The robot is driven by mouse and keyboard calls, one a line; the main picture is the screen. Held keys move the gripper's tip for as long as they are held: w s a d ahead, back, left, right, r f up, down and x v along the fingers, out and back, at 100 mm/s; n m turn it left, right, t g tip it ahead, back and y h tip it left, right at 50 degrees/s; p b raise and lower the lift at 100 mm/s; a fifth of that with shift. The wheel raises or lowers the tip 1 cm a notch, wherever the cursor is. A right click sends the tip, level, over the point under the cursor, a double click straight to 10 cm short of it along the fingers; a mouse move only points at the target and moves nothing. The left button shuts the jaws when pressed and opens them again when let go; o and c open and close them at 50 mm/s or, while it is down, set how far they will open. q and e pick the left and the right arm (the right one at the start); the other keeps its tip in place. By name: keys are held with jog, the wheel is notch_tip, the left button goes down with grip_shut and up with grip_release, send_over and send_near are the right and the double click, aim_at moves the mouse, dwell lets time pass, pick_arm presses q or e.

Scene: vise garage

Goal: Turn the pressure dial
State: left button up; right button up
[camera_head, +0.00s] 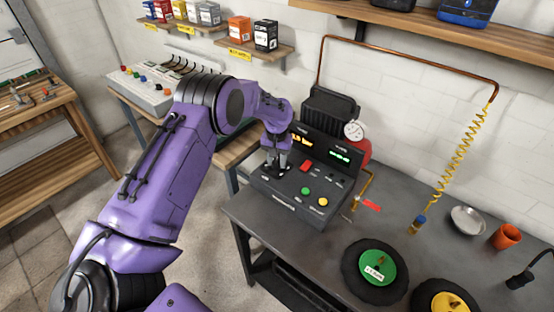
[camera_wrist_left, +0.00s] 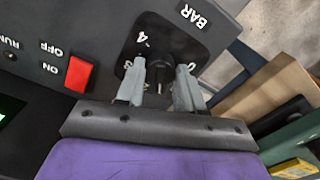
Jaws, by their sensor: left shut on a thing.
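The pressure dial (camera_wrist_left: 158,77) is a dark knob on a black scale plate (camera_wrist_left: 165,40) marked 0 and 4, with BAR printed beside it. My left gripper (camera_head: 275,164) reaches down onto the left part of the dark control box (camera_head: 288,200). Its two grey fingers stand on either side of the dial in the left wrist view and are shut on it. In the head view the fingers and arm hide the dial. My right gripper is in neither view.
A red ON/OFF switch (camera_wrist_left: 80,72) is close beside the dial. The box also has a green button (camera_head: 306,191), a yellow button (camera_head: 323,202) and lit displays. A gauge (camera_head: 354,130) and a red-handled valve (camera_head: 370,206) stand right of it. Wheels (camera_head: 378,272) lie in front.

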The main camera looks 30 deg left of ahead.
aim_at(277, 160)
pick_arm(q)
jog(key=m, duration=0.5)
jog(key=shift+m, duration=0.3)
dwell(0.4)
jog(key=o, duration=1)
jog(key=shift+o, duration=0.2)
notch_tip(277, 160, up, 10)
jog(key=b, duration=0.2)
jog(key=shift+r+b, duration=0.2)
jog(key=shift+b, duration=0.1)
